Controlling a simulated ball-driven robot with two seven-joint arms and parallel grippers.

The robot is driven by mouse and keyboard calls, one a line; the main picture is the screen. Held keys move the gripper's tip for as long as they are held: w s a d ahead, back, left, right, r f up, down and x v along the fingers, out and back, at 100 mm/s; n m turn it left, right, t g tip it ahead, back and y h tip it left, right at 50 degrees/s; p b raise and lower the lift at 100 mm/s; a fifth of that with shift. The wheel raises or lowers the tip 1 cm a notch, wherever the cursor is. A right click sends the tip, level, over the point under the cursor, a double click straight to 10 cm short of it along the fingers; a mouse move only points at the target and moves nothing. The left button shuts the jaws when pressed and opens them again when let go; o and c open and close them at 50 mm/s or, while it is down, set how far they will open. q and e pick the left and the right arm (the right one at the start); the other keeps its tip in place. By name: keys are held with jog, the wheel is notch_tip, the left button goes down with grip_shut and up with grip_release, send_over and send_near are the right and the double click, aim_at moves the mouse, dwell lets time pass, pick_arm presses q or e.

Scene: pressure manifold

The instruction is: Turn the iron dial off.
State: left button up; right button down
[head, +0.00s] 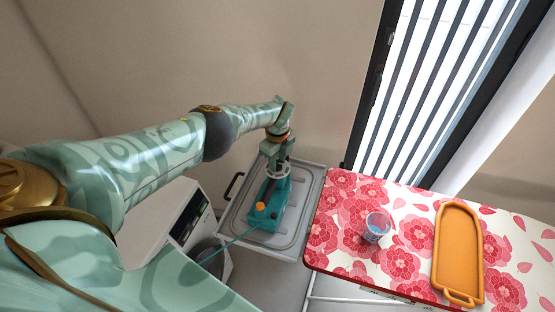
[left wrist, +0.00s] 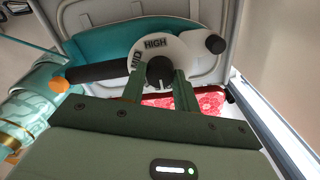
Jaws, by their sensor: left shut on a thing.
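The teal iron (head: 270,206) sits on a grey tray-like top (head: 312,192), with an orange knob (head: 260,206) on it. In the left wrist view its white dial disc (left wrist: 180,52) shows the words MID and HIGH, and a dark round knob (left wrist: 160,72) sits at its middle. My left gripper (head: 280,160) reaches down onto the iron from above. In the left wrist view its green fingers (left wrist: 159,80) stand on either side of the dark knob, shut on the dial. The rest of the dial's markings are hidden. My right gripper is out of view.
To the right is an ironing board (head: 330,235) with a red flower cover. A glass of blue liquid (head: 376,227) and an orange tray (head: 457,255) stand on it. A white machine (head: 160,215) stands left of the iron. A teal cord (head: 232,242) runs from the iron.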

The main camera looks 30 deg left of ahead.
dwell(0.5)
pick_arm(q)
jog(key=o, duration=1)
jog(key=shift+c, duration=0.2)
jog(key=shift+r, duration=0.1)
notch_tip(320, 180, up, 10)
jog(key=p, duration=0.7)
notch_tip(320, 180, up, 6)
jog(key=p, duration=0.2)
send_over(278, 163)
